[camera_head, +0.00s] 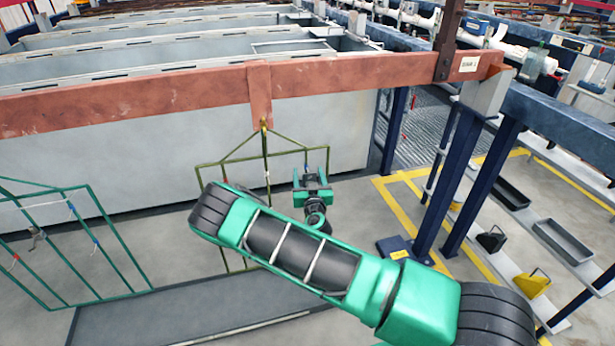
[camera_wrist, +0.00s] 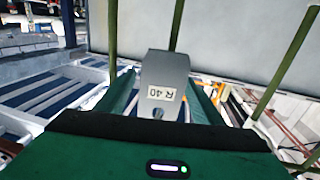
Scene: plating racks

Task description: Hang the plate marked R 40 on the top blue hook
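The grey plate marked R 40 (camera_wrist: 165,68) sits between the two green fingers of my gripper (camera_wrist: 162,88) in the wrist view. Its label reads upside down, and a dark hole shows below the label. In the head view my gripper (camera_head: 312,178) is beside the right half of an olive hanging rack (camera_head: 202,176); the plate is too small to make out there. My arm covers much of the rack's lower part. Olive bars (camera_wrist: 175,25) stand beyond the plate in the wrist view.
The olive rack hangs from a rusty red beam (camera_head: 150,95) in front of a grey tank wall (camera_head: 330,120). A teal rack (camera_head: 105,205) with small coloured hooks stands at the left. Dark blue posts (camera_head: 450,175) and shelves with trays (camera_head: 563,240) are at the right.

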